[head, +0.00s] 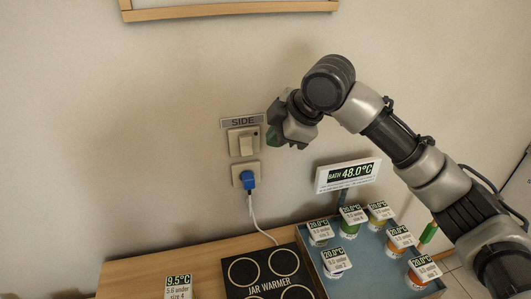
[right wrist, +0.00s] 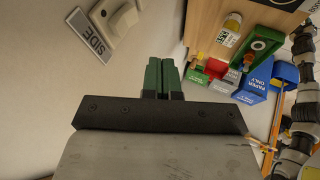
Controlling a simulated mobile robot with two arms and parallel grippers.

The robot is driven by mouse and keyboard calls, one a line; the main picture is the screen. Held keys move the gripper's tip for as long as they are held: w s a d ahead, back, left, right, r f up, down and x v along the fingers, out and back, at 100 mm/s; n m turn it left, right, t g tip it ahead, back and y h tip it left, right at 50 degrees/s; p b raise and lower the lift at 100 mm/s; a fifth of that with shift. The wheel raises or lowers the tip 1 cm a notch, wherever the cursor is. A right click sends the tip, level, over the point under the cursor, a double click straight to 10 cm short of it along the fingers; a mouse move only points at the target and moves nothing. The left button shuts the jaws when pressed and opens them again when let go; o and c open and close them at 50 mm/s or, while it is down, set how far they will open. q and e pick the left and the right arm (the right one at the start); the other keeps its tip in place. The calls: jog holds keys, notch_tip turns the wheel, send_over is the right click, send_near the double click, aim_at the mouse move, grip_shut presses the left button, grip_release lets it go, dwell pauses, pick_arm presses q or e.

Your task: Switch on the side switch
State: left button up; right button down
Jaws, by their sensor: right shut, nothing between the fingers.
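The side switch (head: 246,145) is a pale rocker on a beige wall plate, under a grey label reading SIDE (head: 242,122). The switch (right wrist: 123,16) and its label (right wrist: 88,37) also show at the upper left of the right wrist view. My right gripper (head: 273,138) is just right of the switch plate in the head view. Its green fingers (right wrist: 163,72) are together and empty, and they appear apart from the switch. Whether the rocker is on or off is not clear. My left gripper is not in view.
Below the switch, a blue plug (head: 248,180) sits in a socket, its white cable running down to the black jar warmer (head: 262,270). A blue bath tray (head: 378,286) with several labelled jars and a 48.0°C display (head: 348,175) stand to the right. The wall left is clear.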

aim_at(246, 146)
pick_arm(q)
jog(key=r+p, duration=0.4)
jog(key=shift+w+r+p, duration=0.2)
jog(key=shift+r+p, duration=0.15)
pick_arm(e)
jog(key=w+a+f, duration=0.5)
jog(key=w+f, duration=0.2)
jog(key=f, duration=0.2)
jog(key=shift+w, duration=0.25)
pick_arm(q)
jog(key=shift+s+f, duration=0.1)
pick_arm(e)
jog(key=shift+a, duration=0.1)
